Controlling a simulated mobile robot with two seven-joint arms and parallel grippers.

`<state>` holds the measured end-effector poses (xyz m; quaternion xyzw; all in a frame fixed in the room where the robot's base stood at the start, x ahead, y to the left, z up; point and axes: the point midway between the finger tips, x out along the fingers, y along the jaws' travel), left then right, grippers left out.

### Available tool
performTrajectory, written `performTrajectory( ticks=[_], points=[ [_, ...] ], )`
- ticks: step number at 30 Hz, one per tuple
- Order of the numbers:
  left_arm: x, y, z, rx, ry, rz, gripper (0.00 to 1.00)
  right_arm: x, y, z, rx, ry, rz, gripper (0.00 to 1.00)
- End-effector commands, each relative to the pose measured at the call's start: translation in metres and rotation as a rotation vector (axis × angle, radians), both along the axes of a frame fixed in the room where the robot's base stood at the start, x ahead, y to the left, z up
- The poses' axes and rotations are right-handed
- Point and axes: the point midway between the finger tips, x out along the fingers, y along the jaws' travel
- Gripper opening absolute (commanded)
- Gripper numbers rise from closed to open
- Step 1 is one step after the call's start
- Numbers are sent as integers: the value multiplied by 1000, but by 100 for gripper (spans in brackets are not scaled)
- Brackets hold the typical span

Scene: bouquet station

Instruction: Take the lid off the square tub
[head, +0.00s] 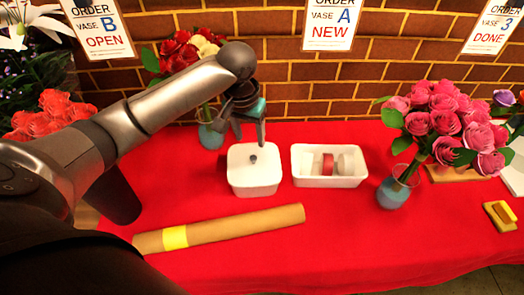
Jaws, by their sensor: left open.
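The white square tub (254,189) stands on the red table near the middle. My left gripper (250,137) points down just above the back part of the lid and is open. I see nothing between its fingers. It appears apart from the knob, though the exact gap is hard to judge. My right gripper is not in the picture.
A white open tray (327,181) with a red roll stands right of the tub. A cardboard tube (221,228) lies in front. A vase (392,193) of pink roses stands right; another vase (211,137) stands behind left. The red table (330,240) is clear front right.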

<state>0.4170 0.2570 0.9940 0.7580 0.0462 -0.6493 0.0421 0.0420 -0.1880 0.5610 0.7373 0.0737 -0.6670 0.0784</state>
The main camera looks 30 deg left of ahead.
Motion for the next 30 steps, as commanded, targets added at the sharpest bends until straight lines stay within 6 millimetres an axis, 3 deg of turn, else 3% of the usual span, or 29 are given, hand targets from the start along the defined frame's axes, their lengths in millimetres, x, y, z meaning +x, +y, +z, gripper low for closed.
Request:
performTrajectory(
  ticks=[3, 6, 18, 26, 30],
  points=[
    [7, 14, 11, 4, 6, 52, 59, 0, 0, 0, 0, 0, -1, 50],
    [8, 18, 8, 4, 10, 70, 59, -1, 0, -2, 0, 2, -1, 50],
    [20, 19, -69, 3, 10, 69, 59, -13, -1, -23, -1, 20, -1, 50],
    [23, 19, -88, 3, 8, 67, 59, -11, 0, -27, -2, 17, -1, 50],
    [27, 17, -108, 3, 9, 66, 59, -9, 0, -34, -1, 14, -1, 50]
  ],
)
